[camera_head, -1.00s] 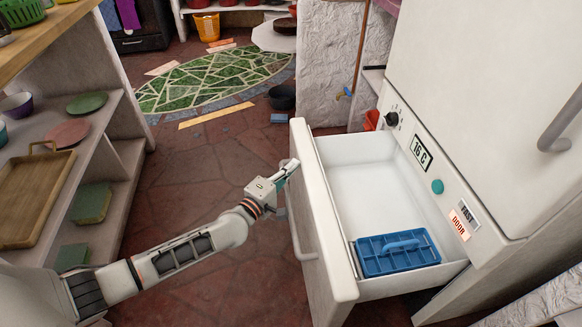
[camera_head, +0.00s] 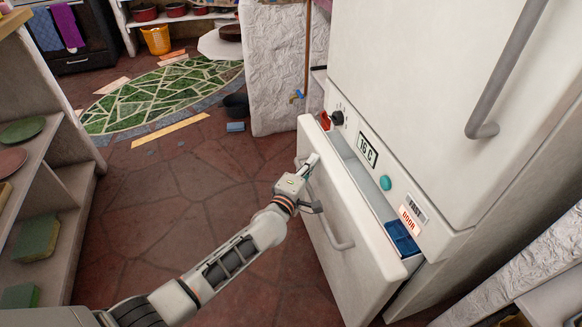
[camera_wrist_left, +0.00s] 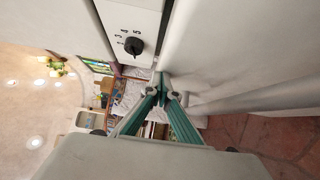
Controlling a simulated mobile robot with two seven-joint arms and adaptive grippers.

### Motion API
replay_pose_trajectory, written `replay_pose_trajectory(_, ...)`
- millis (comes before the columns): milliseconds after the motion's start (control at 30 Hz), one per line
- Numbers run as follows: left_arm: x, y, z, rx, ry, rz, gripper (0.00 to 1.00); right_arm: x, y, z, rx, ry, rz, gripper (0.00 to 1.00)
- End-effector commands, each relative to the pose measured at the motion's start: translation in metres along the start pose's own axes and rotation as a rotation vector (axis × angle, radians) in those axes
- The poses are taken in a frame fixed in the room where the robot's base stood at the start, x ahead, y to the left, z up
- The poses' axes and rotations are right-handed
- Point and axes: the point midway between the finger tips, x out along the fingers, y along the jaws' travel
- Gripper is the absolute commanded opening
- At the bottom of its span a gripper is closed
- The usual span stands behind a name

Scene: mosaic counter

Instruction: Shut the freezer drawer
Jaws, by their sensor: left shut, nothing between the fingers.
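The white freezer drawer (camera_head: 345,240) is partly open at the bottom of the white freezer (camera_head: 400,110). A narrow strip of its inside shows, with part of a blue tray (camera_head: 402,238) at the near end. My left gripper (camera_head: 313,165) is shut and empty at the upper part of the drawer front, close to its outer face. I cannot tell whether it touches. In the left wrist view my left gripper's green fingers (camera_wrist_left: 162,88) come together near the white drawer panel, with the black dial (camera_wrist_left: 133,46) beyond. My right gripper is not in view.
The drawer's handle (camera_head: 335,232) stands out from its front. Above are the panel display (camera_head: 368,150) and the upper door's handle (camera_head: 505,70). Shelves (camera_head: 45,170) stand at the left. The red stone floor between is clear. A dark bucket (camera_head: 236,106) stands farther back.

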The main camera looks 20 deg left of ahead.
Motion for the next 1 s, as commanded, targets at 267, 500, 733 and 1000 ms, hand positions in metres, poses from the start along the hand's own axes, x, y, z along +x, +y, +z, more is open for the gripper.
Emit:
replay_pose_trajectory(267, 0.029, -0.004, 0.031, -0.002, -0.002, -0.004, 0.00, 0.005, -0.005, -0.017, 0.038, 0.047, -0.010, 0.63)
replay_pose_trajectory(500, 0.038, -0.001, 0.038, 0.000, -0.001, -0.001, 0.00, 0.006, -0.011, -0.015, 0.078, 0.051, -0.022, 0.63)
replay_pose_trajectory(733, 0.038, 0.000, 0.038, 0.000, 0.000, 0.000, 0.00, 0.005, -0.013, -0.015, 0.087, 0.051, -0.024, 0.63)
replay_pose_trajectory(1000, 0.038, 0.000, 0.038, 0.000, 0.000, 0.000, 0.00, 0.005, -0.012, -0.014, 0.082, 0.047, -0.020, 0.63)
